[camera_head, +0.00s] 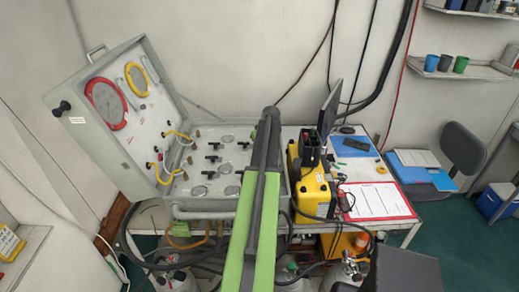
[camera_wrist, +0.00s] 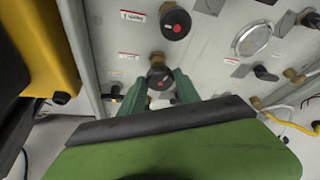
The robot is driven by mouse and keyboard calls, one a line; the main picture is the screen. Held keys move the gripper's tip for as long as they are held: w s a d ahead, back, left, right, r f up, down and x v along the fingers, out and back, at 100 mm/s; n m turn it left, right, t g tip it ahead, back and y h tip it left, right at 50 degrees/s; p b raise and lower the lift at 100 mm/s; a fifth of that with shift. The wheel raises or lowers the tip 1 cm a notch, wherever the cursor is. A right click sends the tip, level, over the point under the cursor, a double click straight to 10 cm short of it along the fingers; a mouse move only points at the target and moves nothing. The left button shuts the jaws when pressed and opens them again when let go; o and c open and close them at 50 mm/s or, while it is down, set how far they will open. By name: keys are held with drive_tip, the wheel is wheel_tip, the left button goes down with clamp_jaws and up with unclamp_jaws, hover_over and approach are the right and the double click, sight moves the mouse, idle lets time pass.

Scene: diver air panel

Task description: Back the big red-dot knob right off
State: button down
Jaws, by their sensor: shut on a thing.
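A black knob with a red dot (camera_wrist: 159,76) sits on the grey air panel (camera_wrist: 120,70) in the wrist view. My gripper (camera_wrist: 158,84) has its green fingers on either side of this knob and is shut on it. In the head view the open panel case (camera_head: 95,125) shows on the left, and my arm hides the red-dot knobs and my fingertips.
A yellow case (camera_head: 312,190) stands right of my arm. A red-edged sheet (camera_head: 376,201) lies on the table. Yellow hoses (camera_head: 175,134) cross the case's left side.

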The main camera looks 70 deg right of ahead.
drive_tip(key=n, duration=0.1)
drive_tip(key=n+y, duration=0.1)
drive_tip(key=n, duration=0.2)
drive_tip(key=shift+s+d+n+t+y, duration=0.15)
drive_tip(key=shift+d+n+t+y, duration=0.15)
drive_tip(key=shift+t, duration=0.1)
drive_tip(key=n+y, duration=0.1)
drive_tip(key=n, duration=0.3)
drive_tip(key=shift+d+n+y, duration=0.15)
drive_tip(key=shift+n+y, duration=0.15)
drive_tip(key=shift+y, duration=0.1)
drive_tip(key=n, duration=0.2)
drive_tip(key=n+y, duration=0.1)
drive_tip(key=n, duration=0.1)
drive_tip(key=shift+d+y, duration=0.15)
drive_tip(key=shift+y, duration=0.15)
drive_tip(key=shift+n+g+y, duration=0.4)
drive_tip(key=shift+n+y, duration=0.1)
drive_tip(key=shift+n, duration=1.3)
drive_tip(key=c, duration=0.9)
unclamp_jaws()
drive_tip(key=shift+n, duration=0.3)
